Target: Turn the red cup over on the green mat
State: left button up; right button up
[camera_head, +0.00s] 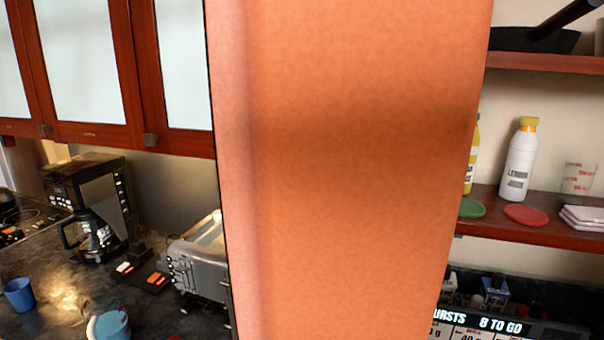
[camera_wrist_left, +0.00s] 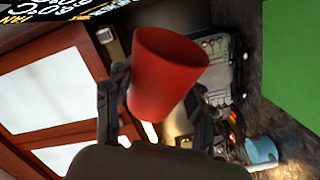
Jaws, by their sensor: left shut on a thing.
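My left gripper (camera_wrist_left: 160,102) is shut on the red cup (camera_wrist_left: 168,72), which sits between its two fingers in the left wrist view. The cup's wider end points to the top of that view and its narrower end lies toward my wrist. I cannot tell from this view whether it is upright in the room. A flat green area (camera_wrist_left: 292,55), which looks like the green mat, is at the right edge, apart from the cup. The head view shows neither the cup nor any gripper.
A large orange surface (camera_head: 350,170) very close blocks the middle of the head view. A coffee maker (camera_head: 92,210), toaster (camera_head: 200,262) and blue cup (camera_head: 19,295) stand on the dark counter (camera_head: 45,255). A shelf (camera_head: 520,228) at right holds a white bottle (camera_head: 518,165).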

pick_arm(q)
jog(key=shift+m, duration=0.6)
jog(key=m, duration=0.3)
jog(key=shift+m, duration=1.5)
jog(key=m, duration=0.3)
jog(key=shift+m+b, duration=0.3)
jog(key=shift+m, duration=1.2)
